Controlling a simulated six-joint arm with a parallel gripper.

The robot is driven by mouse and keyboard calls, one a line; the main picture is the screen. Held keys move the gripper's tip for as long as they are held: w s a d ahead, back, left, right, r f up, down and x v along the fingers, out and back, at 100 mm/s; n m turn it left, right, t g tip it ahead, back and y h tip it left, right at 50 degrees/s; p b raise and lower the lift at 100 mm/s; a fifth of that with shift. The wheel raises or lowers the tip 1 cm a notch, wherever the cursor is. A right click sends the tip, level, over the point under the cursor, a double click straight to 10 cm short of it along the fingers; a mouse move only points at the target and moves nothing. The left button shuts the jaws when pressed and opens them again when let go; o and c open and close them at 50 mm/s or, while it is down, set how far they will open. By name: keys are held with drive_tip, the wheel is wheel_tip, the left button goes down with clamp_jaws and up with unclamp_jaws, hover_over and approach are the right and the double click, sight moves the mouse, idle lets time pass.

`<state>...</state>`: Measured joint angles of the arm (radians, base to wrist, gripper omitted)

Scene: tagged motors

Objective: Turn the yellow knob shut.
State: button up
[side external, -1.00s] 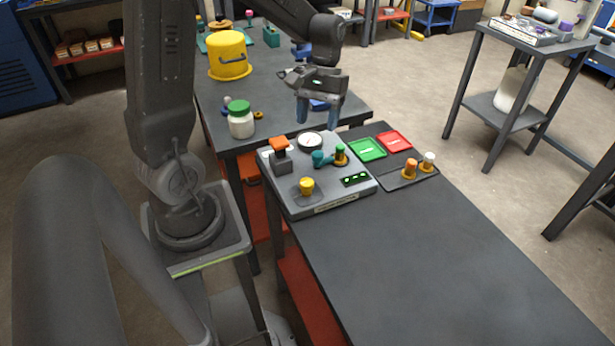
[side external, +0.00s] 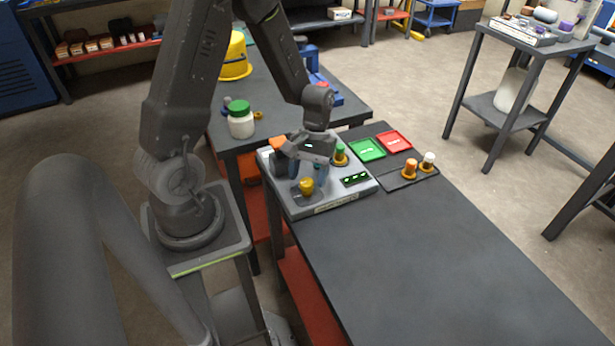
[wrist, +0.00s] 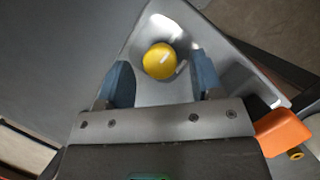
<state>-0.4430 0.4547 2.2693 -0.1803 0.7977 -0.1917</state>
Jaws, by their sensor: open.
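The yellow knob (side external: 306,186) sits on the front left part of the grey panel box (side external: 340,203). In the wrist view the knob (wrist: 160,61) shows from above as a round yellow cap with a pale mark. My gripper (side external: 308,172) is low over the panel, just above and behind the knob. In the wrist view its two blue fingers stand open (wrist: 163,78), one on each side of the knob's near edge, with gaps on both sides. It holds nothing. Whether the fingertips are down at the knob's height is hard to tell.
An orange-topped switch (wrist: 283,132) stands close beside my gripper. A green-topped post (side external: 340,153) and a green-lit display (side external: 355,179) are on the same panel. Green (side external: 367,149) and red (side external: 394,141) trays lie behind. The table front (side external: 430,250) is clear.

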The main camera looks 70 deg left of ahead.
drive_tip(key=shift+s+d+f, duration=0.15)
drive_tip(key=shift+s+f, duration=0.05)
drive_tip(key=shift+f, duration=0.3)
drive_tip(key=c, duration=0.9)
